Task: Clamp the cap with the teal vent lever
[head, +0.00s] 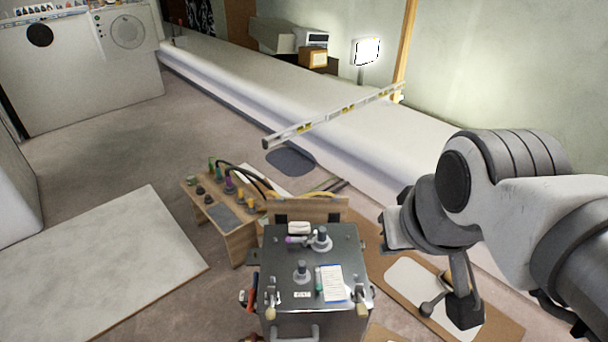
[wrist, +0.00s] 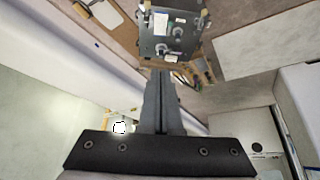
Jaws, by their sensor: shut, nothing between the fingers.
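A grey metal box (head: 345,245) stands upright at the lower middle of the head view. On its top are two round vent fittings with dark knobs. Whether the teal lever is clamped is too small to tell. My gripper (wrist: 160,74) is shut and empty, its fingers pointing towards the box in the wrist view. In the head view my arm is right of the box, apart from it.
A small wooden bench (head: 232,222) with coloured knobs and hoses stands left of the box. A spirit level (head: 335,116) lies across the long white ledge (head: 250,85). Brown board (head: 500,330) with a pale panel lies right of the box.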

